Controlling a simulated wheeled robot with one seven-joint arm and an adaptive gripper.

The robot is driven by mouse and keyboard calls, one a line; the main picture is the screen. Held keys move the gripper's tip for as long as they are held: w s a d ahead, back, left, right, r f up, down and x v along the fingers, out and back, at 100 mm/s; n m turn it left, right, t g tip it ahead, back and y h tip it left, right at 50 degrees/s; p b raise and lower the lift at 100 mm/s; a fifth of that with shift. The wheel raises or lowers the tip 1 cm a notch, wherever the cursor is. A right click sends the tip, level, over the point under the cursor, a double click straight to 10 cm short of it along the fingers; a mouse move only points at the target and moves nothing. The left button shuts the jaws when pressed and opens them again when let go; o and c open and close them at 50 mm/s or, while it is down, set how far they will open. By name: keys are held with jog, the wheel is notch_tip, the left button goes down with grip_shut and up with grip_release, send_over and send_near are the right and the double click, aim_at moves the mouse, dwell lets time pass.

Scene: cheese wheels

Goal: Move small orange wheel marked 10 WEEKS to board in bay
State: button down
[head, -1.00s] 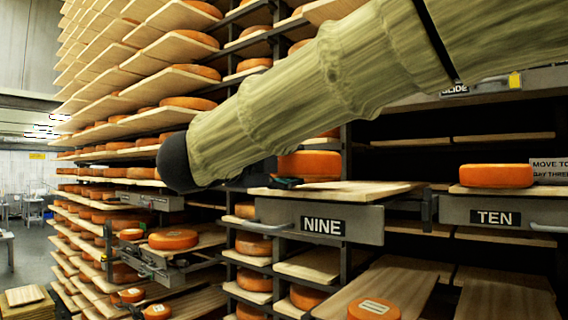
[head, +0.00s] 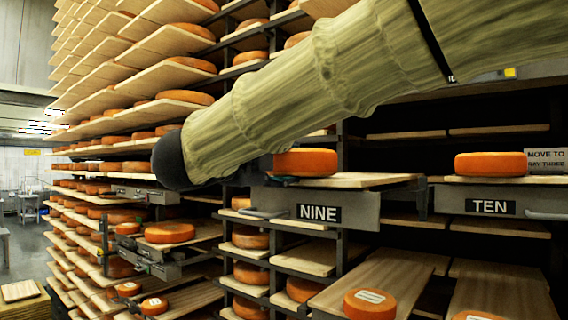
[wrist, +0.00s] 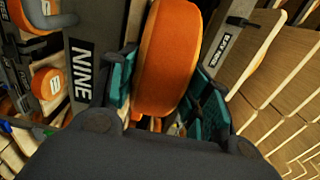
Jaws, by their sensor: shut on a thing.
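My gripper (wrist: 160,95) has its teal finger pads on either side of an orange cheese wheel (wrist: 168,60) and is shut on it. In the head view this wheel (head: 305,162) is at the board above the NINE drawer front (head: 318,212); I cannot tell whether it touches the board. No 10 WEEKS mark is readable on it. My arm hides most of the gripper there. Small orange wheels with white labels are at the lower right (head: 370,303) and lower left (head: 153,306); their labels are too small to read.
Right of NINE, a TEN drawer front (head: 490,207) carries an orange wheel (head: 491,164) beside a MOVE TO BAY THREE sign (head: 546,161). Racks of boards and wheels fill the left. Open floor shows at the far left.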

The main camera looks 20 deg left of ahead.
jog(key=shift+f, duration=0.1)
dwell(0.3)
jog(key=c, duration=0.6)
grip_release()
jog(key=shift+f, duration=0.2)
jog(key=v, duration=1.2)
jog(key=shift+r, duration=0.15)
